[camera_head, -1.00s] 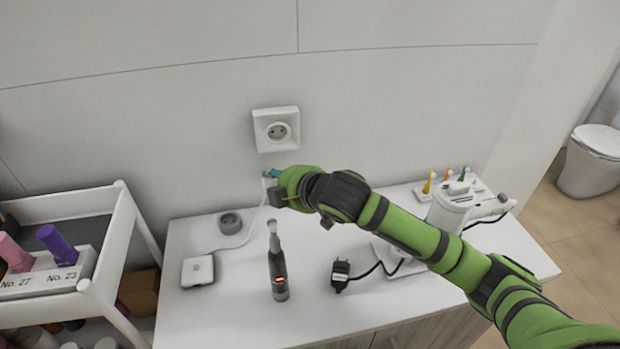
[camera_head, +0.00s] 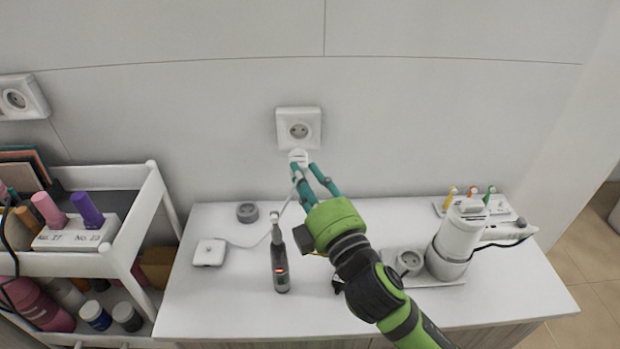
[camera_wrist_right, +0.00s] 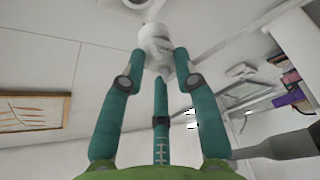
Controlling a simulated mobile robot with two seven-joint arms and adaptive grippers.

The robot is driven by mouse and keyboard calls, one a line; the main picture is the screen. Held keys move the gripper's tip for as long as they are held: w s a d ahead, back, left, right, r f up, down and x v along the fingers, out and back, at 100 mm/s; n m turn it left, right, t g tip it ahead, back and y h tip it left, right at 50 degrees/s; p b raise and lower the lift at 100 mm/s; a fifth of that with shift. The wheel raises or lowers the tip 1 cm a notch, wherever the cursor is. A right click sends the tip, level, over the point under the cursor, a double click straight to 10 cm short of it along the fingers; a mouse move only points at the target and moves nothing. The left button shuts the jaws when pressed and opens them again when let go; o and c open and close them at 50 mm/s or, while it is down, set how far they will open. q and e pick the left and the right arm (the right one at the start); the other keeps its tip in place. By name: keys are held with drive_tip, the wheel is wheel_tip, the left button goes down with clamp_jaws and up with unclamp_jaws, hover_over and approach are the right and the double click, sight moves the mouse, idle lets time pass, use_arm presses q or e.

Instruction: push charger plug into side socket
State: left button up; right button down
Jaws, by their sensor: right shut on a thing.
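My right gripper (camera_head: 305,173) has its teal fingers shut on a white charger plug (camera_head: 298,157), and holds it up near the wall. The plug also shows between the fingertips in the right wrist view (camera_wrist_right: 157,47). A white square wall socket (camera_head: 299,128) is just above the plug; the plug appears apart from its round recess. The plug's white cable (camera_head: 256,243) runs down to a square white charger pad (camera_head: 209,252). My left gripper is not in view.
A second wall socket (camera_head: 18,97) is at far left. An electric toothbrush (camera_head: 279,262) stands on the white cabinet top (camera_head: 215,305), near a grey round piece (camera_head: 247,212). A white appliance (camera_head: 458,240) stands right; a cosmetics cart (camera_head: 118,255) stands left.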

sight(306, 159)
drive_tip(key=shift+w+p, duration=0.3)
drive_tip(key=shift+p, duration=0.05)
drive_tip(key=shift+w, duration=2.55)
drive_tip(key=shift+p, duration=0.75)
drive_tip(key=shift+w, duration=1.75)
drive_tip(key=c, duration=0.9)
unclamp_jaws()
drive_tip(key=shift+w, duration=0.1)
drive_tip(key=shift+o, duration=0.2)
